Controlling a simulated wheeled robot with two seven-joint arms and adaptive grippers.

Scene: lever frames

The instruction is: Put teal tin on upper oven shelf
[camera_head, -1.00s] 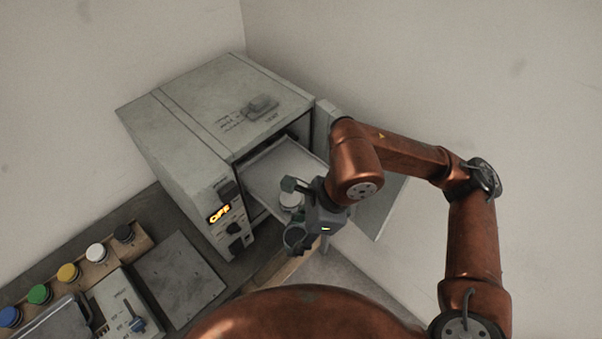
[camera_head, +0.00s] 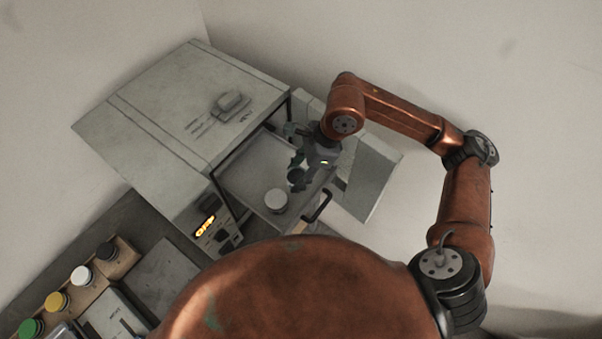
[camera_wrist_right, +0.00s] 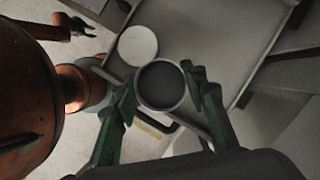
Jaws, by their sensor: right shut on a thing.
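My right gripper (camera_head: 297,160) is shut on a round tin (camera_head: 297,178) with a dark top. The right wrist view shows the tin's dark top and pale rim (camera_wrist_right: 162,86) between the two green, worn fingers (camera_wrist_right: 160,100). Its side is mostly hidden, so I cannot make out a teal colour. The tin is over the pulled-out oven shelf (camera_head: 240,185), towards its right side. I cannot tell whether it touches the shelf. A white-topped tin (camera_head: 277,201) stands on the shelf near the front; it also shows in the right wrist view (camera_wrist_right: 137,45).
The grey oven (camera_head: 150,125) is open, with its door (camera_head: 368,178) swung out at the right. A black handle (camera_head: 318,206) is at the shelf's front edge. The display (camera_head: 205,226) reads OFF. A wooden rack (camera_head: 120,262) holds several tins with coloured tops at the lower left.

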